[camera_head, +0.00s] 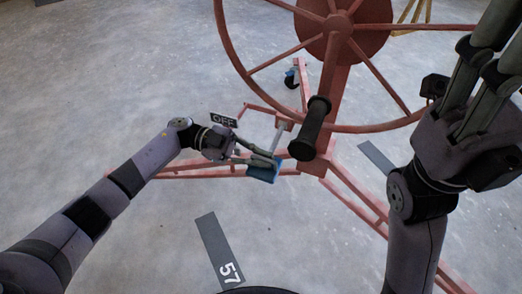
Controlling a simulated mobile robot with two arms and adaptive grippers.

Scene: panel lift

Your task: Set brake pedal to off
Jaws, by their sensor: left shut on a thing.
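The brake pedal (262,172) is a blue plate on a grey lever at the base of the red panel lift, near the middle of the head view. The fingers cover part of the pedal. My right gripper (490,70) is raised close to the camera at the right, with its fingers pointing up and its tips cut off by the frame edge.
The lift's large red wheel (256,70) with a black handle (310,128) is just above and right of the pedal. Red base legs (345,190) spread over the grey floor. A strip marked "57" (220,250) lies in front. Floor at the left is clear.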

